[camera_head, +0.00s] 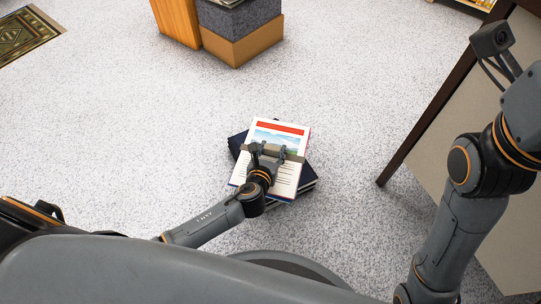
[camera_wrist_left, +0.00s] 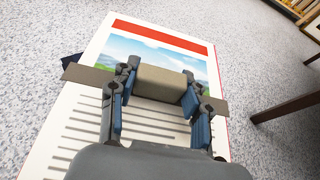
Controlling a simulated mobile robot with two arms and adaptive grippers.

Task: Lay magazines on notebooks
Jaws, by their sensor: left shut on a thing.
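A magazine (camera_head: 286,177) with a red band, a landscape picture and lines of text lies slightly turned over a stack of dark notebooks (camera_head: 309,179) near the floor. Whether it rests fully on them is hard to tell. A dark notebook corner (camera_wrist_left: 70,61) shows past its left edge in the left wrist view. My left gripper (camera_head: 267,151) is over the middle of the magazine, shut on the beige block (camera_wrist_left: 161,84) of a tan strip across it. My right arm is at the right; its gripper is outside the view.
A table (camera_head: 475,130) with dark edge and leg stands at the right. A grey and orange box-like piece (camera_head: 240,30) and a wooden block (camera_head: 176,18) stand at the back. A patterned rug (camera_head: 22,35) lies far left. The speckled floor between is clear.

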